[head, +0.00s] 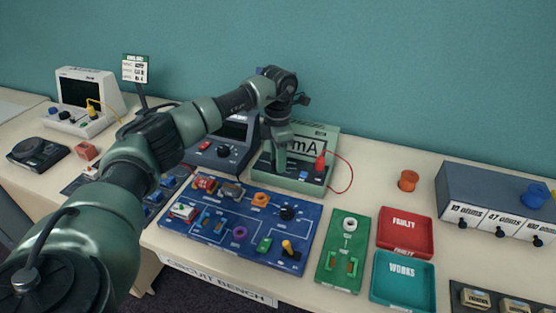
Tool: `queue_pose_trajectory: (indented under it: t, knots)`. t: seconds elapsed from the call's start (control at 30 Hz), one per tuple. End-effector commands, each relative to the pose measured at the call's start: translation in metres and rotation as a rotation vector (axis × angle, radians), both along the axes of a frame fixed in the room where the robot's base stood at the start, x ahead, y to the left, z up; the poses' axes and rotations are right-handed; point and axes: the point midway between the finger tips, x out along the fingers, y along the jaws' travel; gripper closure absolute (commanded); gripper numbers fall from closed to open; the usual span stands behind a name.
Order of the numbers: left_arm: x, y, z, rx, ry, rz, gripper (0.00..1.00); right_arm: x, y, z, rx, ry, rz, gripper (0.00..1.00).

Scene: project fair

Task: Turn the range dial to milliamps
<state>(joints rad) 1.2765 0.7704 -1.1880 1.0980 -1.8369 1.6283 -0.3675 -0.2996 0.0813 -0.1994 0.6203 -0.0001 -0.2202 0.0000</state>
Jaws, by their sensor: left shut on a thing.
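The meter (322,183) is a green-grey box at the back of the bench. Its tilted display (308,146) reads "mA", with its left part behind my arm. My left gripper (279,172) reaches down onto the left of the meter's front panel. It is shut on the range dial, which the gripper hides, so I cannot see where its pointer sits. A blue part (303,175) and a red plug (320,162) with a red lead are to the right of the gripper. My right gripper is not in view.
A blue circuit board (215,243) with several parts lies in front of the meter. A green board (335,275), red FAULTY tray (404,250) and teal WORKS tray (402,293) are to the right. A dark-screened instrument (222,150) stands close left of the meter.

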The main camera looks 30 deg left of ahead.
Motion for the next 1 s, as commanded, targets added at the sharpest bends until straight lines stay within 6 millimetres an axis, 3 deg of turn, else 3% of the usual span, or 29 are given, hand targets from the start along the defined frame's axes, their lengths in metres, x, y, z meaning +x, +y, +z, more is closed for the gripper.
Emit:
queue_pose_trajectory:
  t: [0.4, 0.97, 1.0]
  knots:
    - [0.0015, 0.0006, 0.0022, 0.0, -0.006, -0.2, 1.0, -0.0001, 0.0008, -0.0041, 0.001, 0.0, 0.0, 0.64]
    - [0.0015, 0.0009, 0.0027, 0.001, -0.007, -0.232, 1.0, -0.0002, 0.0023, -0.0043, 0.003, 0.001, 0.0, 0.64]
    - [0.0015, 0.0009, 0.0027, 0.001, -0.007, -0.232, 0.62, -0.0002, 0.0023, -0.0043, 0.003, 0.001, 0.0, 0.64]
